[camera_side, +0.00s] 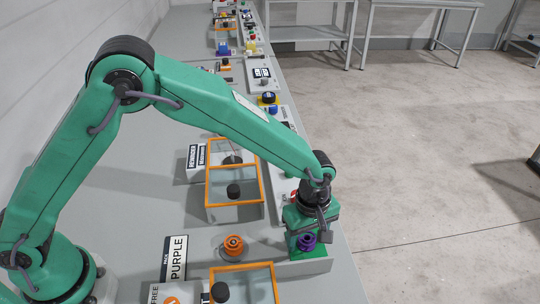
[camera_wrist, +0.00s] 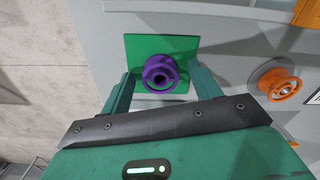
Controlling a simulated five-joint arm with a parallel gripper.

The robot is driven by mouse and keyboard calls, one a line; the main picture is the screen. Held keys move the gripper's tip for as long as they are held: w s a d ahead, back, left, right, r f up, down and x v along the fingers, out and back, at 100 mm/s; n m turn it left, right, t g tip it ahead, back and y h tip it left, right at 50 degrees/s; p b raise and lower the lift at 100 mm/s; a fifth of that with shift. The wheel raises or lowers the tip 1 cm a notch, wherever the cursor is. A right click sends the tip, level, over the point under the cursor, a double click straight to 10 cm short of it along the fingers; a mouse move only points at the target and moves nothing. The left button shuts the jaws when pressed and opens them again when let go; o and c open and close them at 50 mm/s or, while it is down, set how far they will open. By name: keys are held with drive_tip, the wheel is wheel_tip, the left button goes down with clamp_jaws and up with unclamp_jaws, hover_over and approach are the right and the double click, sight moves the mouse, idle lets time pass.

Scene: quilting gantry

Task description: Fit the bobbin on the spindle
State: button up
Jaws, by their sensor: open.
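A purple bobbin (camera_side: 307,241) stands on a green pad near the table's right edge. In the wrist view the purple bobbin (camera_wrist: 160,73) shows from above, with a hollow centre, on the green pad (camera_wrist: 135,48). My gripper (camera_wrist: 162,86) is open, with one finger on each side of the purple bobbin. I see a gap beside the bobbin, and it is not gripped. An orange bobbin (camera_side: 233,244) stands on the table to the left; it also shows in the wrist view (camera_wrist: 278,80). I cannot make out a bare spindle in either view.
A sign (camera_side: 175,258) reads "PACK PURPLE". Orange-framed clear lids with black knobs cover a middle box (camera_side: 235,211) and a front box (camera_side: 262,271). Small stations line the table further back. Past the table's right edge is open floor (camera_side: 430,150).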

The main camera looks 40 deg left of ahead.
drive_tip(key=c, duration=1)
drive_tip(key=shift+c, duration=0.2)
drive_tip(key=shift+r, duration=0.15)
drive_tip(key=shift+r, duration=0.45)
drive_tip(key=r, duration=0.3)
drive_tip(key=shift+s+d+r, duration=0.1)
drive_tip(key=shift+s+r, duration=0.05)
drive_tip(key=shift+s, duration=0.05)
drive_tip(key=s+d+r, duration=0.4)
drive_tip(key=s+r, duration=0.2)
drive_tip(key=s, duration=0.4)
drive_tip(key=shift+s+d+r, duration=0.2)
drive_tip(key=shift+r, duration=0.05)
